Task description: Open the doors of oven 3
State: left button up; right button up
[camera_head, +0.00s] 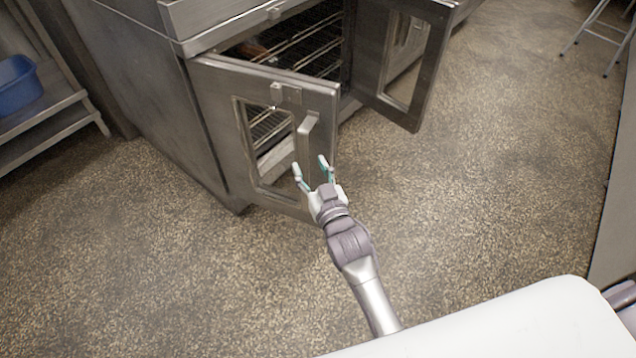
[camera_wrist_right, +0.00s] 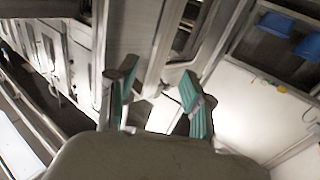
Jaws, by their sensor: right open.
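The steel oven stands at the upper middle of the head view, with its upper body (camera_head: 150,45) at the left. Its left door (camera_head: 215,95) and right door (camera_head: 436,60) are both swung outward, with a gap between them showing wire racks (camera_head: 305,45) inside. The left door has a window and a vertical handle (camera_head: 306,135). My right gripper (camera_head: 309,168) is open, its fingertips just below this handle in the picture; I cannot tell whether they touch the door. In the right wrist view its teal-padded fingers (camera_wrist_right: 158,92) are apart, with nothing clearly held. My left gripper is out of view.
A metal shelf (camera_head: 50,112) with a blue bin (camera_head: 18,84) stands at the far left. Metal stool legs (camera_head: 600,35) are at the upper right. The speckled floor (camera_head: 480,190) is clear on the right and in front of the oven.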

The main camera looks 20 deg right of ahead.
jog(key=s, duration=0.6)
jog(key=shift+d, duration=0.2)
jog(key=shift+r, duration=0.1)
